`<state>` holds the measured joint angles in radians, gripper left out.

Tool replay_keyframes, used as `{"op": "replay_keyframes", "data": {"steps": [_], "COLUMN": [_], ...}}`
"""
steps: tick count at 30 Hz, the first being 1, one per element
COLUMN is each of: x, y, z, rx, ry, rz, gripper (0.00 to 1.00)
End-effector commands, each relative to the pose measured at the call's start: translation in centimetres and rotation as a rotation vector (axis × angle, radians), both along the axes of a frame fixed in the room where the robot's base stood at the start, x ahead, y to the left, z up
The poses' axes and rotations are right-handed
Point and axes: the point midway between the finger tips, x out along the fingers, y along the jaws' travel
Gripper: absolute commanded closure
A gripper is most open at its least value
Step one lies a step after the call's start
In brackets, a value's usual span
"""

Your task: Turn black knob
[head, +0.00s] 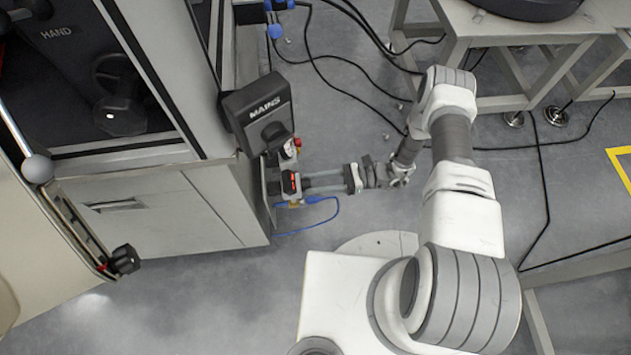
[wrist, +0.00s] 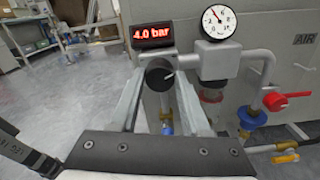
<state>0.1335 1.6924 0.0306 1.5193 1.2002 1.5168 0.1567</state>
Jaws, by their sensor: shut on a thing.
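The black knob (wrist: 157,75) is round with a light pointer line. In the wrist view it sits on an air fitting below a red-lit display (wrist: 153,36) reading 4.0 bar. My gripper (wrist: 163,84) has its two long grey fingers on either side of the knob and is shut on it. In the head view my gripper (head: 306,184) reaches left to the fitting beside the cabinet. The knob is too small or hidden to make out there.
A round gauge (wrist: 219,22) stands right of the display, and a red valve handle (wrist: 288,100) is further right. A MAINS box (head: 260,110) with a black switch overhangs the fitting in the head view. A blue hose (head: 333,215) loops below; black cables (head: 540,145) cross the floor.

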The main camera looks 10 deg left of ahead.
Motion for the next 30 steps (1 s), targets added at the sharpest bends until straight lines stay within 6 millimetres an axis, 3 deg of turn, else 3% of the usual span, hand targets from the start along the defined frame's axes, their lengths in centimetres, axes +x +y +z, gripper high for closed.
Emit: {"op": "replay_keyframes", "data": {"steps": [30], "x": [0.11], "y": [0.00], "z": [-0.05], "rx": [-0.224], "ry": [0.934], "rz": [-0.001], "gripper": [1.00]}}
